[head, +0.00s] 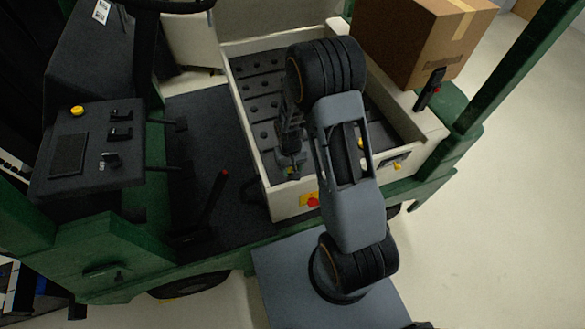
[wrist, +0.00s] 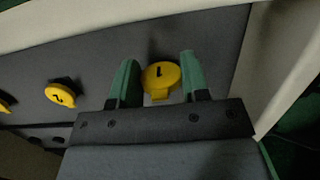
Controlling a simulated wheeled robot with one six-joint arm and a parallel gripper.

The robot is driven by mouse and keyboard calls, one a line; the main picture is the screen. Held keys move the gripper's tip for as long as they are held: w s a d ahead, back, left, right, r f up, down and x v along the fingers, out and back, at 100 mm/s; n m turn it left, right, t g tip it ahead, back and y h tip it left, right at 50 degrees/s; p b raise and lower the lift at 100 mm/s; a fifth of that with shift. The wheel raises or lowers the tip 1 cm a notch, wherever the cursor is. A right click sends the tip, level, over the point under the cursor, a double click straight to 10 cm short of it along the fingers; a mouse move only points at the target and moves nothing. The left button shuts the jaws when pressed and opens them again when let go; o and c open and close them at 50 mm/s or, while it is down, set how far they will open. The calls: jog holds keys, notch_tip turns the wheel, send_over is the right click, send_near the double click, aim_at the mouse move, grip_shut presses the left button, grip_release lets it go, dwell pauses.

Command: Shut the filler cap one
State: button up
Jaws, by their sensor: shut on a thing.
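Filler cap one (wrist: 161,75) is a round yellow cap marked 1, with a small tab on its lower edge. It shows in the wrist view above a dark grey surface. The two green fingers of my gripper (wrist: 157,72) stand on either side of it, shut on it. I cannot tell whether the cap is fully seated. My arm hides part of the bay.
A yellow cap marked 2 (wrist: 61,94) lies left of cap one, with another yellow piece at the left edge. The bay's cream wall (head: 246,138) stands close by. A cardboard box (head: 425,40), a green post (head: 520,65) and a control panel (head: 90,150) surround the bay.

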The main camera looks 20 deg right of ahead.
jog(key=g, duration=0.1)
jog(key=w+g, duration=0.1)
jog(key=g, duration=0.1)
jog(key=shift+f+b, duration=0.1)
jog(key=shift+b, duration=0.25)
jog(key=g, duration=0.1)
jog(key=g+b, duration=0.1)
jog(key=g, duration=0.1)
jog(key=shift+w+f+b, duration=0.25)
jog(key=shift+w+b, duration=0.05)
jog(key=shift+w, duration=0.1)
jog(key=g+b, duration=0.2)
jog(key=g, duration=0.1)
jog(key=shift+w+f+b, duration=0.2)
jog(key=shift+w+b, duration=0.15)
jog(key=shift+w+g+b, duration=0.2)
jog(key=shift+g+b, duration=0.95)
jog(key=shift+g, duration=0.25)
jog(key=o, duration=0.9)
jog(key=shift+r, duration=0.15)
